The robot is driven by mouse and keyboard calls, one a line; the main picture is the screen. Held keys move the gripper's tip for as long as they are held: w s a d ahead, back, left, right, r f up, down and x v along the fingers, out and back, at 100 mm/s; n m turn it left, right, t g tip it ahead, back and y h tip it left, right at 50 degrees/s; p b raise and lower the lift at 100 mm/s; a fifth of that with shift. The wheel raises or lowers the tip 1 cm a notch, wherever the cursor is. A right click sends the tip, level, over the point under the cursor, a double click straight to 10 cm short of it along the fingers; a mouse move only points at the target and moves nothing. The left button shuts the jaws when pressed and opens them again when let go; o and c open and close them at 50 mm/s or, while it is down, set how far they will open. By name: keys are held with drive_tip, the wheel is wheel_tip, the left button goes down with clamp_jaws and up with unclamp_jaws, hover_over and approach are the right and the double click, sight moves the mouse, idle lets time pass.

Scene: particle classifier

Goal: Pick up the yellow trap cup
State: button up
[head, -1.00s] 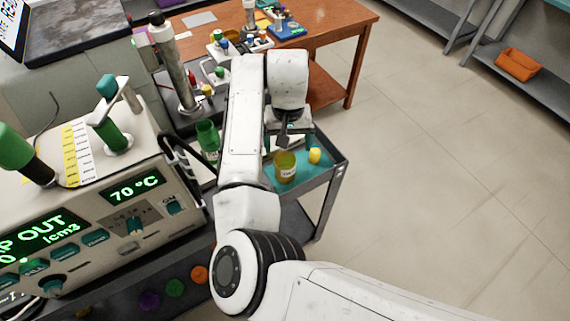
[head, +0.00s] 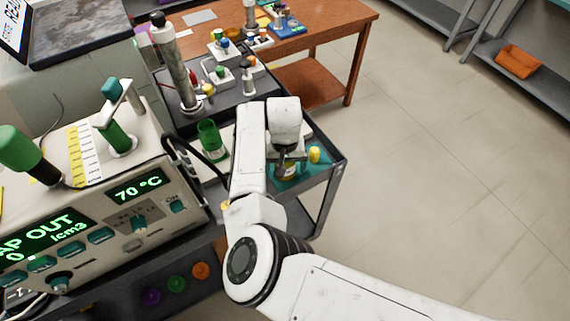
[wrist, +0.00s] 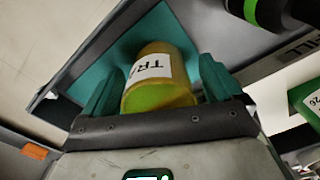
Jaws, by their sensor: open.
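The yellow trap cup (wrist: 160,98) is see-through amber with a white label reading "TRA". It rests on the teal mat (wrist: 140,35) of a grey cart. In the wrist view it sits between the two teal fingers of my gripper (wrist: 160,85), one on each side. The gripper is open, and I cannot tell whether either finger touches the cup. In the head view my gripper (head: 288,164) hides most of the cup, leaving only a bit of yellow and label below it.
A small yellow piece (head: 314,154) stands on the mat just right of my gripper. A green cup (head: 210,138) stands to the left on the cart. The instrument with the 70 °C display (head: 138,187) is at the left. Open floor lies to the right.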

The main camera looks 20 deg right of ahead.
drive_tip(key=shift+c, duration=0.4)
drive_tip(key=c, duration=1)
drive_tip(key=shift+c, duration=0.2)
drive_tip(key=shift+r, duration=0.1)
